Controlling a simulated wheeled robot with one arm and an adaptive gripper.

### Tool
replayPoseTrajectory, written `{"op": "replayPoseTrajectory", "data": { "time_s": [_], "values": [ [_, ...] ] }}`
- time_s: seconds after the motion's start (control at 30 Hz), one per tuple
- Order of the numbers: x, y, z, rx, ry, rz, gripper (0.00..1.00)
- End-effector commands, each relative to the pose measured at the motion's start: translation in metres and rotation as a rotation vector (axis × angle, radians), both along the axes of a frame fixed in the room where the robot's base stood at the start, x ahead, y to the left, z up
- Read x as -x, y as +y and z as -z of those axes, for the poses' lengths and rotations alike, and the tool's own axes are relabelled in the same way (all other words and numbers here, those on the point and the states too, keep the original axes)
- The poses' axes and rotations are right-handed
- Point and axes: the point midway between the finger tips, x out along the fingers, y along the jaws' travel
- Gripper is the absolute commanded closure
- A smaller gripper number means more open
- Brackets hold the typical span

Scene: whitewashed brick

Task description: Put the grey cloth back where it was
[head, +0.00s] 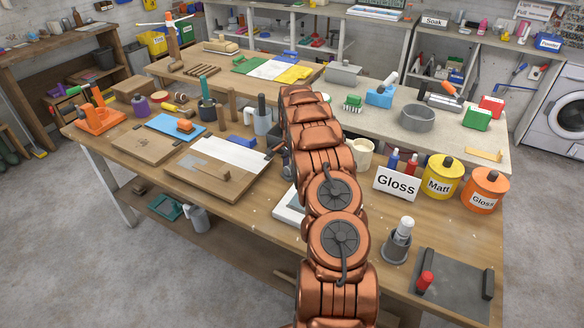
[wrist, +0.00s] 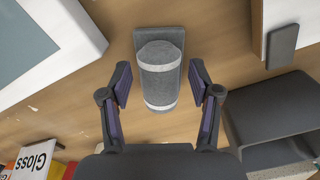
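A grey roll with two pale bands (wrist: 158,78), which looks like the rolled grey cloth, shows in the wrist view. It lies against a flat dark grey piece (wrist: 171,37) on the wooden table. My gripper (wrist: 160,92) is open, with one finger on each side of the roll and a gap visible on both sides. I cannot tell how far above the table the fingers are. In the head view my own arm hides the gripper and the roll.
A white-rimmed frame (wrist: 75,48) lies left of the roll; a clipped board (wrist: 307,48) is at upper right. A dark grey open box (wrist: 275,105) stands close to the right finger. A Gloss sign (head: 396,183) and paint tins (head: 443,178) stand right of my arm.

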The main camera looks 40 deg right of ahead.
Motion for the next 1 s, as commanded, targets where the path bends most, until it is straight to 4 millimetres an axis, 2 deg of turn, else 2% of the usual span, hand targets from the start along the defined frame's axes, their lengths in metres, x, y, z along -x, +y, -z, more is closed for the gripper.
{"op": "replayPoseTrajectory", "data": {
  "time_s": [0.27, 0.43, 0.57, 0.8, 1.0],
  "values": [
    [0.000, 0.000, -0.001, 0.000, 0.000, 0.000, 0.36],
    [-0.001, 0.000, -0.009, 0.002, -0.003, -0.001, 0.36],
    [-0.001, 0.000, -0.027, 0.002, -0.003, 0.000, 0.36],
    [-0.002, -0.001, -0.075, 0.006, -0.006, -0.001, 0.36],
    [-0.001, -0.001, -0.106, 0.003, -0.003, 0.000, 0.36]
  ]
}}
